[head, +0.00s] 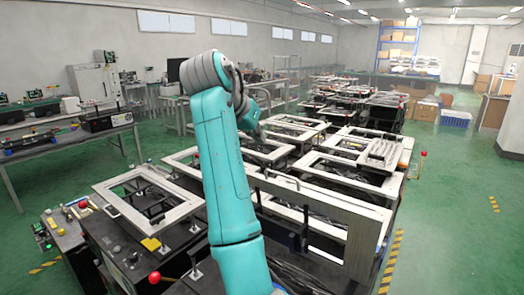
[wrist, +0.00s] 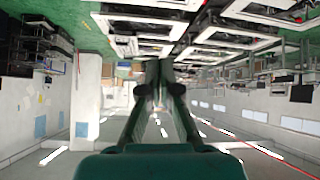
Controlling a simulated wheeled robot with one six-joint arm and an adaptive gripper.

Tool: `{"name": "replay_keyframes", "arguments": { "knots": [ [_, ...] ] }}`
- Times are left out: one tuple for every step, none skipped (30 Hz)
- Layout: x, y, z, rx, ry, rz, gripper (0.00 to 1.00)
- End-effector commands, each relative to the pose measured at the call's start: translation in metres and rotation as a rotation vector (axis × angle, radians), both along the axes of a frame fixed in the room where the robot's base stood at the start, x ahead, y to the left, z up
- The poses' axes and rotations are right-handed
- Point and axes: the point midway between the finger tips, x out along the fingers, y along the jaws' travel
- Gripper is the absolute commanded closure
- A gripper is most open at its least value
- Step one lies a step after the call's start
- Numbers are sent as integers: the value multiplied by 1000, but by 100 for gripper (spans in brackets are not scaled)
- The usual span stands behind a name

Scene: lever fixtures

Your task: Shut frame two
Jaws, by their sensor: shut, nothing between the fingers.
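Several fixtures with pale rectangular frames stand in rows in the head view; I cannot tell by any label which is frame two. The near-left frame (head: 118,188) sits tilted slightly above its black base. The near-right frame (head: 362,240) stands raised, its broad face towards me, with a handle on its upper edge. Levers with red knobs (head: 154,277) stand at the near fixtures. My teal arm crosses the middle and hides part of the fixtures. My gripper (wrist: 160,75) is shut and empty in the wrist view, touching no frame there.
More fixtures (head: 345,95) continue behind. A workbench (head: 65,140) with equipment stands at the left. A blue crate (head: 455,118) and cardboard boxes stand at the back right. Green floor (head: 450,200) is clear on the right. The wrist view is upside down.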

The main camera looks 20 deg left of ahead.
Motion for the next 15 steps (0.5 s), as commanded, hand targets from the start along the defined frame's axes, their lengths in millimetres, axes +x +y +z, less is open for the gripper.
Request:
{"name": "replay_keyframes", "arguments": {
  "knots": [
    [3,-1,-3,-1,2,-2,100],
    [5,-2,-6,-2,2,-1,100],
    [9,-3,-9,-3,1,-2,100],
    [12,-4,-13,-2,2,-2,100],
    [15,-6,-16,-2,2,-3,100],
    [20,-7,-21,-2,2,-3,100],
    [24,-8,-24,-3,1,-3,100],
    [27,-9,-28,-2,2,-2,100],
    [32,-10,-33,-2,2,-2,100],
    [36,-11,-37,-2,1,-1,100],
    [39,-12,-40,-3,1,-2,100],
    [44,-14,-45,-3,2,-2,100],
    [47,-14,-48,-3,1,-2,100],
    [50,-15,-51,-2,1,-2,100],
    [54,-16,-55,-1,2,-2,100]
  ]
}}
